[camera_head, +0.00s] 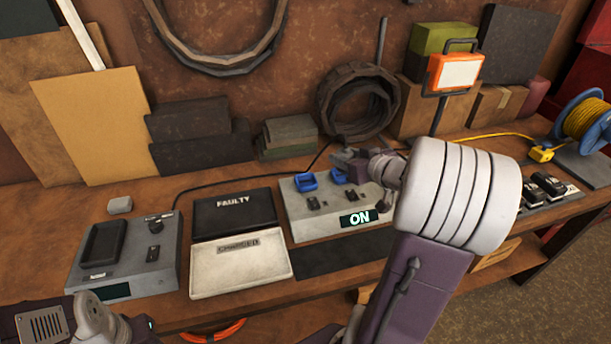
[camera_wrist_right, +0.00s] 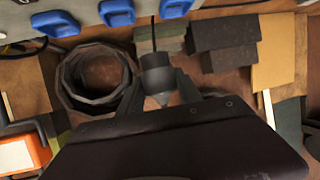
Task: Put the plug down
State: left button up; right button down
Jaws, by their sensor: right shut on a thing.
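My right gripper (camera_head: 345,158) is above the back of the grey power box (camera_head: 330,225), near its blue parts. In the right wrist view the right gripper (camera_wrist_right: 160,90) is shut on a dark grey, tapered plug (camera_wrist_right: 155,72), with a thin dark cable leading off it. In the head view the plug is small and hard to tell from the fingers. The box reads "ON" and carries blue socket-like parts (camera_head: 306,182); they also show in the wrist view (camera_wrist_right: 116,12). The left arm shows at the lower left, but its fingers are out of view.
A black "FAULTY" tray (camera_head: 232,222) and a white tray (camera_head: 240,283) lie left of the box. A grey charger unit (camera_head: 150,262) stands farther left. A dark mat (camera_head: 325,263) lies bare in front of the box. A work lamp (camera_head: 456,72) and hose coil (camera_head: 358,100) stand behind.

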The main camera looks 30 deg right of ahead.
jog(key=shift+w+a+f+b, duration=0.1)
jog(key=shift+a+f+b, duration=0.15)
jog(key=shift+a+b, duration=0.05)
jog(key=w+a+f+b, duration=0.1)
jog(key=w+f, duration=0.1)
jog(key=w, duration=0.1)
jog(key=w+a+f+b, duration=0.2)
jog(key=w, duration=0.1)
jog(key=w+a+f+b, duration=0.1)
jog(key=w+f+b, duration=0.1)
jog(key=w, duration=0.1)
jog(key=shift+w+a+f, duration=0.25)
jog(key=shift+a+f, duration=0.05)
jog(key=shift+a, duration=0.05)
jog(key=shift+w+a, duration=0.2)
jog(key=shift+w, duration=0.15)
notch_tip(320, 180, down, 4)
jog(key=shift+f+b, duration=0.2)
jog(key=shift+b, duration=1.05)
jog(key=shift+r, duration=0.1)
jog(key=shift+f, duration=0.25)
jog(key=c, duration=0.8)
grip_release()
